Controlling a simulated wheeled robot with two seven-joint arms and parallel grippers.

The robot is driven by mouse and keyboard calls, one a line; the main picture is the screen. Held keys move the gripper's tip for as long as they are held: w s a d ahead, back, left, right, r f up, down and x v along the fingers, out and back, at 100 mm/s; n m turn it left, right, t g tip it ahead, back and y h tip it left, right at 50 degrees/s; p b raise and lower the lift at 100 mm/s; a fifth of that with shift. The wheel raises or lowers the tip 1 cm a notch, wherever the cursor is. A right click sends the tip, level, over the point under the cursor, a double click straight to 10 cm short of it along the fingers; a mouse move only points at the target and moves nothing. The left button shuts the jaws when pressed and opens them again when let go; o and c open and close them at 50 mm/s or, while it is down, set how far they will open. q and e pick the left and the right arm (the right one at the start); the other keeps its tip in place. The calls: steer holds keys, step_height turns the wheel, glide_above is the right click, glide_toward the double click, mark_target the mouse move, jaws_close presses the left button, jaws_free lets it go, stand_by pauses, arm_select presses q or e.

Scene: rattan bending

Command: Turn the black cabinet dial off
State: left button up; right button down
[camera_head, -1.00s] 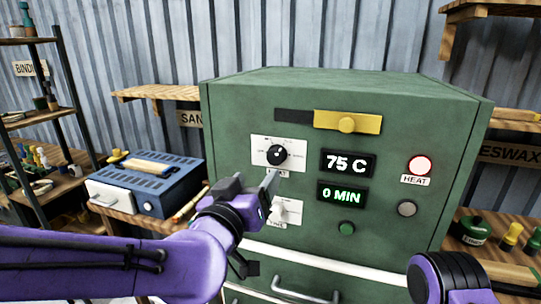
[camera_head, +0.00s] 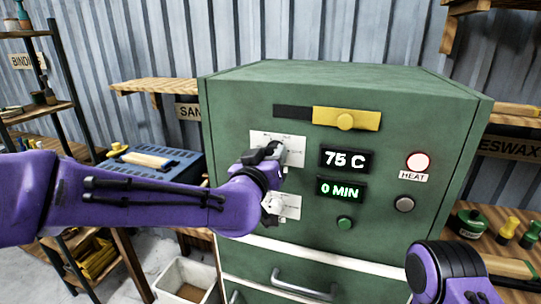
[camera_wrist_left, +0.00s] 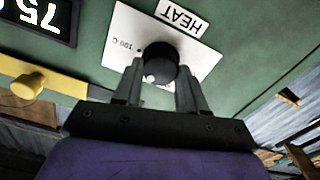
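The black heat dial (camera_wrist_left: 161,60) sits on a white plate (camera_wrist_left: 118,45) marked HEAT and 100 C in the left wrist view. My left gripper (camera_wrist_left: 159,78) is at the dial, with one finger on each side of it. The fingers stand apart, and I cannot tell whether they touch the dial. In the head view my left gripper (camera_head: 270,151) covers most of the dial on the green cabinet (camera_head: 380,120). The display (camera_head: 346,158) reads 75 C, and the round HEAT light (camera_head: 418,162) glows pale with a red rim. My right gripper is out of view.
A yellow slider (camera_head: 345,120) is above the dial. A second white dial plate (camera_head: 289,206) is below it, partly hidden by my arm. A 0 MIN display (camera_head: 340,189) and a green button (camera_head: 344,223) are to the right. A blue box (camera_head: 180,165) stands left of the cabinet.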

arm_select(q)
steer(key=shift+c, duration=0.5)
steer(key=shift+n, duration=0.3)
steer(key=shift+f+n, duration=0.1)
steer(key=shift+n, duration=0.5)
steer(key=n+b, duration=0.2)
steer(key=n, duration=0.2)
steer(key=shift+a, duration=0.15)
steer(key=shift+f+n+b, duration=0.15)
steer(key=shift+n+b, duration=2.25)
steer(key=shift+n, duration=2.15)
steer(key=shift+f+n+b, duration=0.15)
steer(key=shift+n+b, duration=2.25)
steer(key=shift+n, duration=2.15)
